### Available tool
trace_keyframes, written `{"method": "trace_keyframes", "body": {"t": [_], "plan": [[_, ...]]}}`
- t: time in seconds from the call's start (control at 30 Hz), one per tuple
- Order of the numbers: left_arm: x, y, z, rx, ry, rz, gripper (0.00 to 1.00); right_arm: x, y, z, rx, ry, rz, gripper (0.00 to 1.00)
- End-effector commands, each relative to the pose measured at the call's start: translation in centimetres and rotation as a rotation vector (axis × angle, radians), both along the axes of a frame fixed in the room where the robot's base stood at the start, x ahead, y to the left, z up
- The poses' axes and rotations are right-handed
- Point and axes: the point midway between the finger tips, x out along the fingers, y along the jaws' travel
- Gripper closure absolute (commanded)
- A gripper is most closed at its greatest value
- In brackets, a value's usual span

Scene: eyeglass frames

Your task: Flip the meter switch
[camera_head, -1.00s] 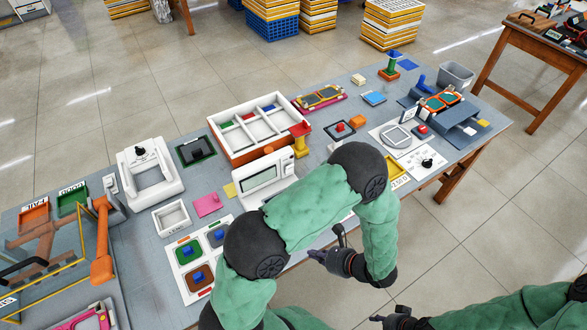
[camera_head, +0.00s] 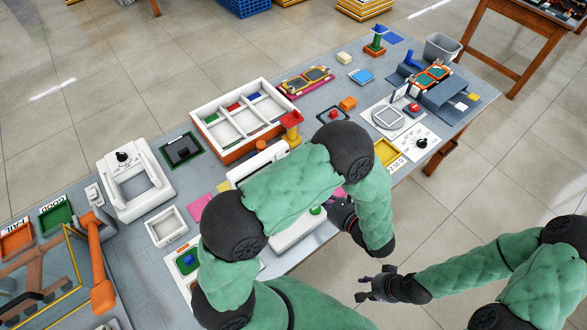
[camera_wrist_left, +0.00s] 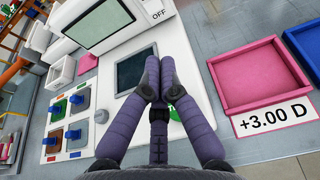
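The white meter (camera_head: 294,238) stands at the bench's front edge, mostly hidden behind my left arm in the head view. In the left wrist view the meter (camera_wrist_left: 188,60) shows a display, an OFF label (camera_wrist_left: 158,14) and a dark panel on its base. I cannot make out the switch lever. My left gripper (camera_wrist_left: 158,60) is over the meter's base, its fingertips together with nothing seen between them; contact is unclear. It also shows at the bench edge in the head view (camera_head: 343,211). My right gripper (camera_head: 361,287) is open and empty over the floor, off the bench.
A pink tray (camera_wrist_left: 260,103) marked +3.00 D lies right of the meter in the wrist view. A coloured block board (camera_wrist_left: 72,153) lies to its left. A divided white box (camera_head: 205,118) stands behind the meter. The floor in front is clear.

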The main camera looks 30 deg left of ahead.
Motion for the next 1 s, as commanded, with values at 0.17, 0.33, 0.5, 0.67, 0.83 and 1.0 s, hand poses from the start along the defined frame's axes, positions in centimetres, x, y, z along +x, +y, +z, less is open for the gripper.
{"method": "trace_keyframes", "body": {"t": [0.17, 0.33, 0.5, 0.67, 0.83, 1.0], "plan": [[0.9, 2.4, -1.1, -0.001, 0.001, 0.006, 1.00, 0.0, 0.0, -0.7, 0.000, 0.000, 0.000, 0.60], [1.9, 5.1, -2.1, -0.001, 0.002, 0.007, 1.00, 0.0, 0.0, -1.3, 0.000, 0.000, 0.000, 0.60], [3.0, 7.7, -3.0, -0.001, 0.002, 0.007, 1.00, 0.0, 0.0, -1.9, 0.000, 0.000, 0.000, 0.60], [3.9, 9.7, -2.2, -0.002, -0.002, 0.005, 1.00, 0.0, 0.0, -2.1, 0.000, 0.000, 0.000, 0.60], [4.5, 11.0, -1.5, -0.002, -0.001, 0.004, 1.00, 0.0, 0.0, -2.3, 0.000, 0.000, 0.000, 0.60], [4.6, 11.4, -1.3, -0.001, 0.001, 0.002, 1.00, 0.0, 0.0, -2.3, 0.000, 0.000, 0.000, 0.60]]}}
